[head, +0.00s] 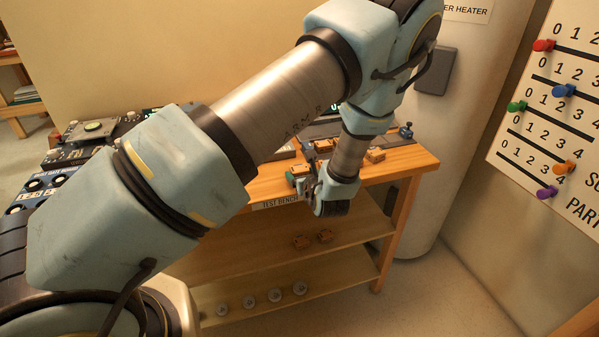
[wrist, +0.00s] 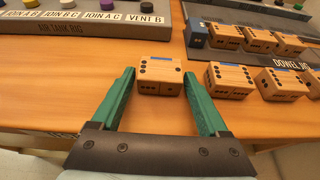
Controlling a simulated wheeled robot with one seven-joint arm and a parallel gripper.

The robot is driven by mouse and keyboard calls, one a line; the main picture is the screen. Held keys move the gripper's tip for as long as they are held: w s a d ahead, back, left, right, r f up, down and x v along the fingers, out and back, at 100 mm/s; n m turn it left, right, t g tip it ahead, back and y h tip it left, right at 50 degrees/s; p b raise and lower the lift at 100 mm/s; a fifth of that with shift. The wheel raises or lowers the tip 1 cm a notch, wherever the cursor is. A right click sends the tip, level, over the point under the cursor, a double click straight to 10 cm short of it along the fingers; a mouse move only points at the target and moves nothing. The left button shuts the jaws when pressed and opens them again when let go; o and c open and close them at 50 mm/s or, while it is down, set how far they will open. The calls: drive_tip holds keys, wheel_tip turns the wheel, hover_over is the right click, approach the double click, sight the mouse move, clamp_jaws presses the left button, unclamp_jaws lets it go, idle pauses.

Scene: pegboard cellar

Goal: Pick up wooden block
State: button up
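A wooden block (wrist: 160,77) with black pips and a blue strip on top sits on the wooden bench, close to its front edge. My gripper (wrist: 158,73) is open, with one green finger to the left of this block and one to the right. Gaps show on both sides, so neither finger touches it. I cannot tell how high the fingertips are above the bench. In the head view my gripper (head: 303,182) is at the bench's front edge, and my arm hides part of the bench.
More pip-marked blocks (wrist: 231,80) stand on and beside the dowel jig (wrist: 270,14) at the right. The air tank rig (wrist: 75,22) lies behind at the left. Bare bench top (wrist: 50,75) shows to the left. A lower shelf (head: 350,237) holds two blocks.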

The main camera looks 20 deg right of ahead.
drive_tip(key=c, duration=1)
drive_tip(key=shift+r, duration=0.2)
wheel_tip(320, 180, up, 10)
drive_tip(key=b, duration=0.3)
drive_tip(key=shift+s+f, duration=0.15)
drive_tip(key=shift+f, duration=0.05)
